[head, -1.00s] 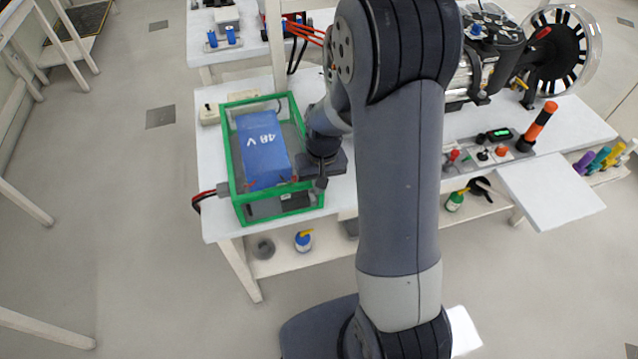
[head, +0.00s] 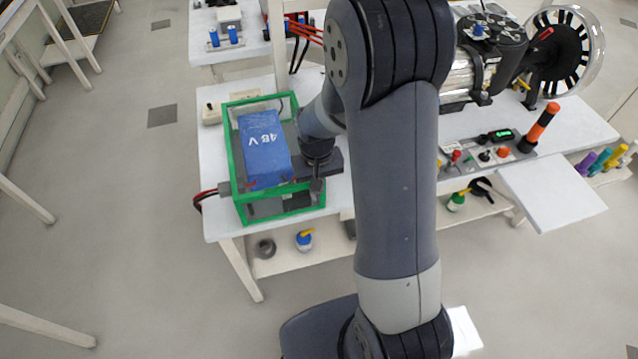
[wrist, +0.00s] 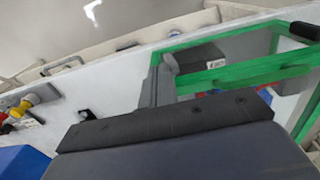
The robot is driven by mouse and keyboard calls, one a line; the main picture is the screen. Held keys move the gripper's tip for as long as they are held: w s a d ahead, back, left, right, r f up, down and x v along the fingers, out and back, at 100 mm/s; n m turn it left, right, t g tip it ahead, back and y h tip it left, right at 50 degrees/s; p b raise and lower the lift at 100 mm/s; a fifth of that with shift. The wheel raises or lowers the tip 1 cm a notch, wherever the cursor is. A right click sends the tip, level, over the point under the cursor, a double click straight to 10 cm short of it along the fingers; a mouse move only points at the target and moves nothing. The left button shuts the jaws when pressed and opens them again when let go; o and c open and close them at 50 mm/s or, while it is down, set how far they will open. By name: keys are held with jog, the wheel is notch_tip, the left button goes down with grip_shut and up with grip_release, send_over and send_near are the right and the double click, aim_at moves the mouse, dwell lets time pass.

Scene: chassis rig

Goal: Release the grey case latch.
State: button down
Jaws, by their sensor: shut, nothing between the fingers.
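The case is a green-framed box (head: 235,160) on the left end of the white bench, with a blue block marked 48 V (head: 265,150) in it. My gripper (head: 318,186) is at the case's right side near its front corner, pointing down, shut and empty. In the wrist view my gripper's narrow grey fingers (wrist: 160,80) appear close to the green frame (wrist: 235,72); I cannot tell if they touch it. I cannot clearly make out the grey latch; my gripper may hide it. A dark labelled box (wrist: 200,57) shows inside the frame.
A red and black cable (head: 207,194) leaves the case's left side. A panel with knobs (head: 485,155) and an orange-black post (head: 540,125) stand further right on the bench (head: 215,225). A blue bottle (head: 304,240) is on the shelf below. My arm hides the bench's middle.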

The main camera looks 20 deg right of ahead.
aim_at(305, 184)
jog(key=shift+a+h, duration=0.4)
jog(key=shift+h, duration=0.4)
jog(key=shift+a+b, duration=0.2)
jog(key=shift+b, duration=0.2)
jog(key=shift+a+f+b, duration=0.15)
jog(key=shift+a+b, duration=0.65)
jog(key=shift+a, duration=0.25)
dwell(0.4)
jog(key=shift+r+p, duration=0.45)
jog(key=shift+r, duration=0.4)
